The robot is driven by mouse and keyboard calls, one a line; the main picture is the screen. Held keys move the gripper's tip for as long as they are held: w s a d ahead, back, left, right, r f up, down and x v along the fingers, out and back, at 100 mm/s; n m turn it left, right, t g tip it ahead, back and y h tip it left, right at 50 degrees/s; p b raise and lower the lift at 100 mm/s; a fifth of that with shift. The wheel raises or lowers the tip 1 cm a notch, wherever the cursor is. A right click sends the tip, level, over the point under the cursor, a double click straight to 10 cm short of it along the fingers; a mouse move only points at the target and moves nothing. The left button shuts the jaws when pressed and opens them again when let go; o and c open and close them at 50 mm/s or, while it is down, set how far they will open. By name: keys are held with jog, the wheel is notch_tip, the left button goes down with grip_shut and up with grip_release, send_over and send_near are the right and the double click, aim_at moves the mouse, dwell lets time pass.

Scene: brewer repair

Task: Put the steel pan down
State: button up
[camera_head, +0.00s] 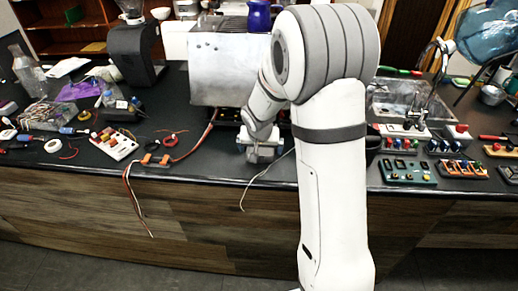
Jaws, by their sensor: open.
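My gripper (262,153) is low over the front edge of the dark counter, in front of the steel-sided brewer (229,70), pointing down. Its jaws are open. A small pale grey shape is at the jaws, and I cannot tell whether it is part of the gripper or the steel pan. I cannot pick out the pan for certain anywhere else. My arm hides the counter to the right of the brewer.
The dark counter (200,160) holds loose wires left of the gripper, some hanging over the front edge. A white board with red buttons (115,143) lies further left. A metal basin (405,98) and several control panels (408,171) are on the right.

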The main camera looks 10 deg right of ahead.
aim_at(261, 150)
jog(key=shift+p+x, duration=0.4)
jog(key=shift+x, duration=2.35)
jog(key=shift+a, duration=0.2)
jog(key=shift+c, duration=0.2)
jog(key=c, duration=1.1)
jog(key=shift+r, duration=0.1)
jog(key=shift+r, duration=0.15)
